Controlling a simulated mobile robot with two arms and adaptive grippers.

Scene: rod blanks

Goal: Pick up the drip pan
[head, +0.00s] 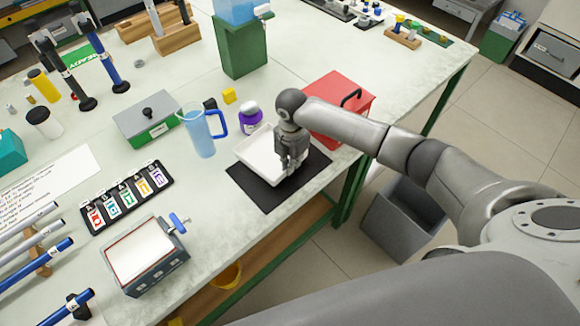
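The drip pan looks to be the shallow white tray (256,153) lying on a black mat (262,198) near the front edge of the table. My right gripper (288,171) points down at the pan's right side, with its fingers over or at the right rim. The fingers hide part of that rim. I cannot tell whether they touch the pan or how far apart they are. The pan looks flat on the mat. My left gripper is not in view.
A red box (328,98) with a black handle stands just behind my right gripper. A grey bin (402,222) is on the floor beyond the table edge.

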